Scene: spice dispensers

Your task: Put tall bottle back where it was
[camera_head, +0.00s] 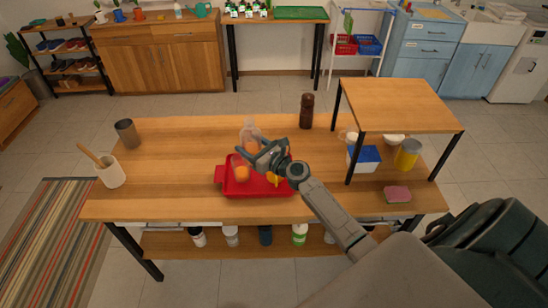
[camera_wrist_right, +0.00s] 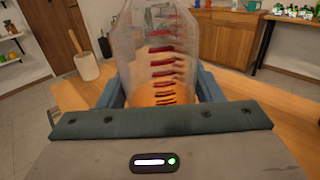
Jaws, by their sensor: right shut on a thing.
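A clear, tall bottle (camera_head: 250,133) with red marks and orange contents is between the fingers of my right gripper (camera_head: 255,157). The right wrist view shows the bottle (camera_wrist_right: 160,60) large and roughly upright, with a blue finger on each side. My right gripper is shut on it, at the far side of the red tray (camera_head: 222,180). The bottle's base is hidden, so I cannot tell whether it touches anything. My left gripper is not in view.
The red tray holds orange and yellow items, partly covered by my gripper. A dark brown mill (camera_head: 306,110) stands behind right. A raised wooden shelf (camera_head: 400,103) stands at the right. A grey cup (camera_head: 127,133) and a crock (camera_head: 111,172) stand left, with clear tabletop (camera_head: 180,150) between.

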